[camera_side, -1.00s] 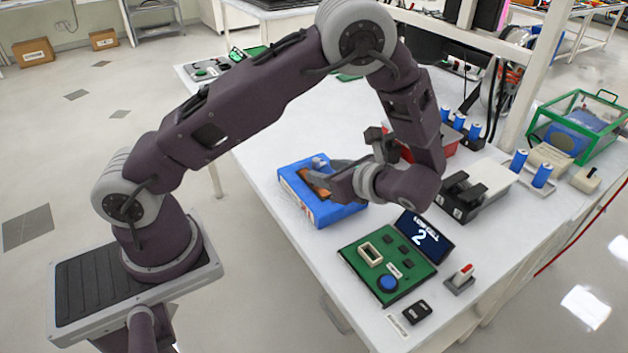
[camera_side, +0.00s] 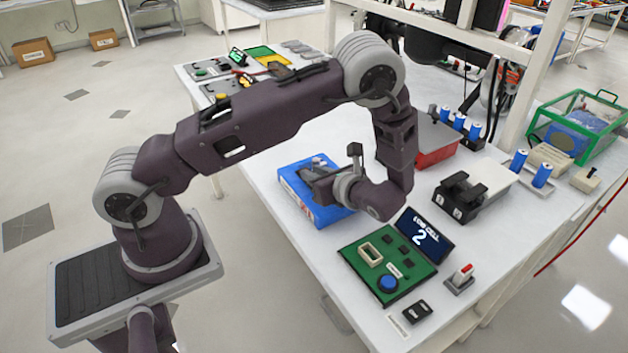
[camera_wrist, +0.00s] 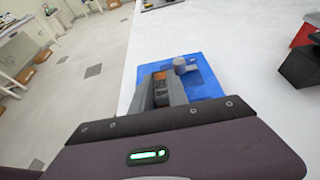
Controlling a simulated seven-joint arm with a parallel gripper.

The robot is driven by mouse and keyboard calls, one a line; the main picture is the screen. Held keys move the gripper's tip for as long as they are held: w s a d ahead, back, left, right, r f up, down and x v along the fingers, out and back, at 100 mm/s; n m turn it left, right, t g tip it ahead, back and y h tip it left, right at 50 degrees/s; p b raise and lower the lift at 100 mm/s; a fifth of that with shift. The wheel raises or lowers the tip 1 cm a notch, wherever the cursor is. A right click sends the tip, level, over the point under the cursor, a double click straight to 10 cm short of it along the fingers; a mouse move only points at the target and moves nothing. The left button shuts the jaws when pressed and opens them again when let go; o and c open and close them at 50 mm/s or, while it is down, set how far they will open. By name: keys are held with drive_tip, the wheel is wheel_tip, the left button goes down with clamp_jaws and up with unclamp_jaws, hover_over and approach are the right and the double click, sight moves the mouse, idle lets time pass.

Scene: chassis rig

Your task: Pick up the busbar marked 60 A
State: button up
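The blue tray (camera_side: 333,213) lies on the white table, and my gripper (camera_side: 308,176) is low over it in the side view. In the wrist view, a dark bar (camera_wrist: 161,93) with a copper-coloured end (camera_wrist: 160,75) lies between my two grey fingers (camera_wrist: 165,88). Its light marking is turned sideways and ends in A; the number is hard to read. The fingers flank the bar closely, but I cannot tell whether they grip it. The gripper hides the bar in the side view.
A green board (camera_side: 380,262) with a small screen (camera_side: 425,238) reading 2 stands right of the tray. A black device (camera_side: 462,198), a red box (camera_side: 430,150) and several blue cells (camera_side: 459,121) stand further back. The table's near-left edge runs close to the tray.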

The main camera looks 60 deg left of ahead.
clamp_jaws()
